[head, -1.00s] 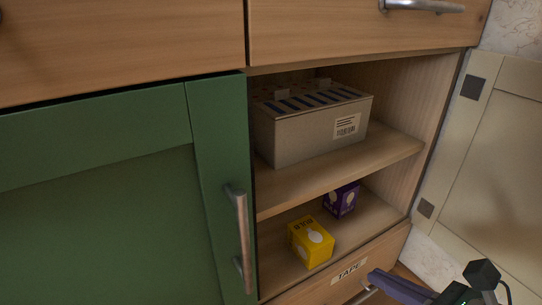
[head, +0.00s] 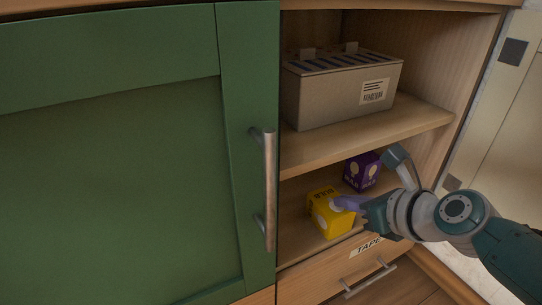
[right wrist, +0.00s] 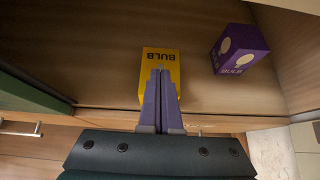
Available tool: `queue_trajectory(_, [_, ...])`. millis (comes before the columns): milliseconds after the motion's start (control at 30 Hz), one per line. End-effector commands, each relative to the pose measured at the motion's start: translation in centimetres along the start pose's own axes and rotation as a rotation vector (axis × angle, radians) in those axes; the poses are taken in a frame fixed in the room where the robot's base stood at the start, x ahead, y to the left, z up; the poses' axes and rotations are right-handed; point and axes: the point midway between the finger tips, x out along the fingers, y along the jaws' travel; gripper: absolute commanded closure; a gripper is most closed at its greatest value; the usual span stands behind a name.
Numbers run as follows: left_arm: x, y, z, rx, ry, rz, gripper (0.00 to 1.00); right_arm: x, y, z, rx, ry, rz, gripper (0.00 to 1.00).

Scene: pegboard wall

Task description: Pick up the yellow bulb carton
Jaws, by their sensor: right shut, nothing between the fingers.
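The yellow bulb carton (head: 323,217) stands on the lower shelf of the open cabinet, near the shelf's front. My right gripper (head: 345,203) reaches in from the right, its purple fingers in front of the carton's right part and hiding some of it. In the right wrist view the carton (right wrist: 160,56) lies straight beyond the fingertips (right wrist: 160,70), which overlap it. The fingers are pressed together with nothing between them. I cannot tell whether they touch the carton. My left gripper is not in view.
A purple bulb carton (head: 361,172) stands behind and right of the yellow one. A grey box (head: 335,95) sits on the upper shelf (head: 370,140). A green door (head: 140,150) bounds the opening at left. A tape-labelled drawer (head: 335,270) is below.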

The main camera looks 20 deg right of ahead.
Motion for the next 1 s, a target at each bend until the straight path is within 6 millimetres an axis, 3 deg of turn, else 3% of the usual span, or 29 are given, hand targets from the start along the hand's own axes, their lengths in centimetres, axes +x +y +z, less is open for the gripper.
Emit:
queue_trajectory(133, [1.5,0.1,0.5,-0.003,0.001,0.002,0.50,2.3,0.0,1.2,0.000,-0.002,-0.001,1.00])
queue_trajectory(167, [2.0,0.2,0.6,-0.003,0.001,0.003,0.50,2.5,-0.1,0.6,0.000,0.001,-0.001,1.00])
queue_trajectory(700, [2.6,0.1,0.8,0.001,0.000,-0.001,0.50,2.8,0.0,-0.5,0.000,0.009,0.002,1.00])
queue_trajectory(1000, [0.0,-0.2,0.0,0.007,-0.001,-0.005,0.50,-0.9,0.1,-2.7,0.002,0.015,0.004,1.00])
